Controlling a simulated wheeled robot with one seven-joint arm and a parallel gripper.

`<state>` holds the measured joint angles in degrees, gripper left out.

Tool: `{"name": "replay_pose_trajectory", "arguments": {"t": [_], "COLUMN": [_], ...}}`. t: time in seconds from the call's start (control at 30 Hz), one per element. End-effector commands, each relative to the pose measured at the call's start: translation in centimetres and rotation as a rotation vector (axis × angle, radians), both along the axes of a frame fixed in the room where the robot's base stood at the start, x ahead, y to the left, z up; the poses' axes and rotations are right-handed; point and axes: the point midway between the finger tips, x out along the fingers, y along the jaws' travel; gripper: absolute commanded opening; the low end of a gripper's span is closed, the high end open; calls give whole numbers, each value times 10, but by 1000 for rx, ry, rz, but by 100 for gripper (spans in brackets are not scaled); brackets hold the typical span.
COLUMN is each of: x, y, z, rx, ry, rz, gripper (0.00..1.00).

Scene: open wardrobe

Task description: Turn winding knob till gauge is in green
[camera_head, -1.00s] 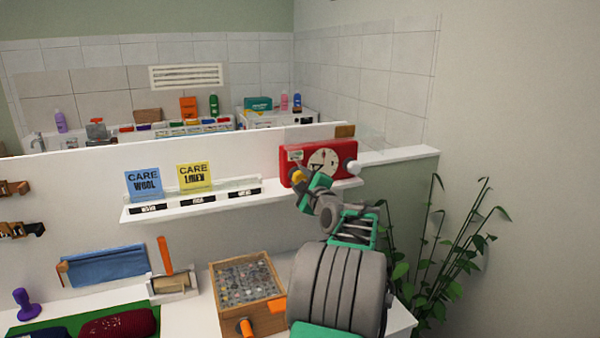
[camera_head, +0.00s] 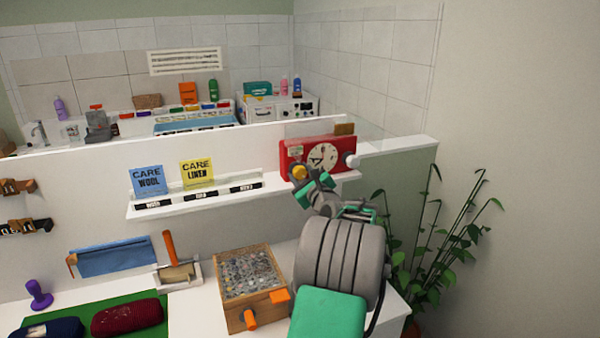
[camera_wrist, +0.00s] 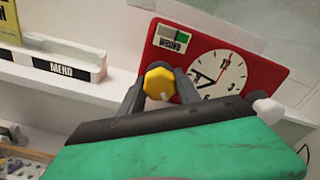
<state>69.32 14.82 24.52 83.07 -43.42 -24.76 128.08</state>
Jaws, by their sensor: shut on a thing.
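A red clock box (camera_head: 340,151) with a white round dial stands on the white wall shelf; it also shows in the wrist view (camera_wrist: 276,77). The yellow winding knob (camera_wrist: 159,84) is on its front, at the lower left of the dial. My gripper (camera_wrist: 160,92) is shut on this knob, one finger on each side; in the head view my gripper (camera_head: 305,180) reaches the box from below. The small gauge (camera_wrist: 172,40), labelled WOUND, is above the knob, with a white-grey part at left and green at right. Its needle is too small to tell. A white knob (camera_head: 353,161) sticks out on the right side.
Blue (camera_head: 147,181) and yellow (camera_head: 197,172) care cards stand on the shelf (camera_head: 132,212) to the left. A wooden box of small pieces (camera_head: 250,313) is on the counter below. A plant (camera_head: 430,240) stands at right.

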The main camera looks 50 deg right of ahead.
Motion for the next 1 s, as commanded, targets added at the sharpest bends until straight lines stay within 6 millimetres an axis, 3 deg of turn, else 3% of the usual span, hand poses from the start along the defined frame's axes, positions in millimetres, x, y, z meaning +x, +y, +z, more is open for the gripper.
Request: {"name": "replay_pose_trajectory", "arguments": {"t": [0.3,0.33,0.6,0.87,1.0], "x": [0,0,0,-2,-20], "y": [0,0,0,1,11], "z": [0,0,0,-1,-2], "rx": [0,-1,0,0,-1], "ry": [-2,-1,0,0,0], "rz": [0,0,0,-1,-3], "gripper": [0,40,61,61,61]}}
